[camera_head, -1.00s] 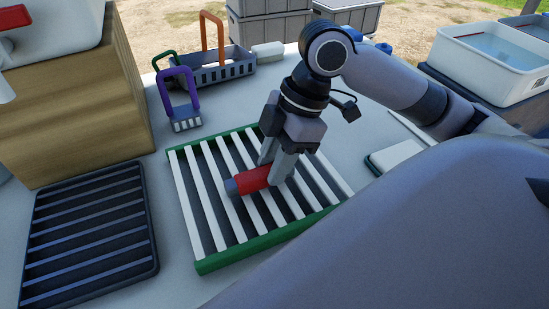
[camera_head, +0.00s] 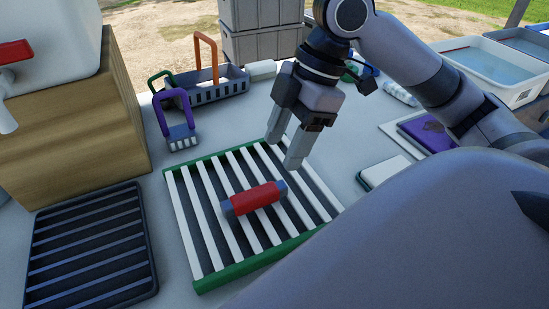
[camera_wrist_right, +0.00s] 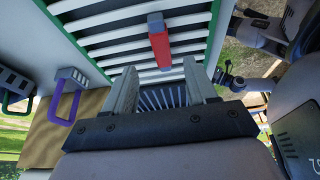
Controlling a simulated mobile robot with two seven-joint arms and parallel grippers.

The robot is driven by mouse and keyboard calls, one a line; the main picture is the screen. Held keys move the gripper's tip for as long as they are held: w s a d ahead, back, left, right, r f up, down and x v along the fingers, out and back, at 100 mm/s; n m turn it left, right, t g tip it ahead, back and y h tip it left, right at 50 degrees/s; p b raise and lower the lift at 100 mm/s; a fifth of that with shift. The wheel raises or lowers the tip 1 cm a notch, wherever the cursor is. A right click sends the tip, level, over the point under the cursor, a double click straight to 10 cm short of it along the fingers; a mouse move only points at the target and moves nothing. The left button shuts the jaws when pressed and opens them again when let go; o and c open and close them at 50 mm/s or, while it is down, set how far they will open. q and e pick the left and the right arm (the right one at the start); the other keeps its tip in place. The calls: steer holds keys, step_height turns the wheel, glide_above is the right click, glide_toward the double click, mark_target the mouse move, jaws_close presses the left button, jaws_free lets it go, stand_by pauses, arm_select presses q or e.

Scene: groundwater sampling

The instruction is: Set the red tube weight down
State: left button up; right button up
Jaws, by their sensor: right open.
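The red tube weight (camera_head: 257,198), a red cylinder with grey ends, lies on its side across the white slats of the green-edged rack (camera_head: 240,270). My right gripper (camera_head: 285,153) is open and empty, above and behind the weight, apart from it. In the right wrist view the weight (camera_wrist_right: 160,45) lies on the slats beyond the open fingertips (camera_wrist_right: 161,85), with nothing between the fingers. My left gripper is not in view.
A dark slatted tray (camera_head: 90,245) lies at the left, beside a wooden block (camera_head: 80,125). A grey basket (camera_head: 215,88) and a purple-handled item (camera_head: 180,125) stand behind the rack. A white-topped case (camera_head: 383,172) and a water tub (camera_head: 490,65) are at the right.

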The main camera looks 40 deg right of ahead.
steer(key=shift+p+v, duration=0.3)
steer(key=shift+v, duration=1.5)
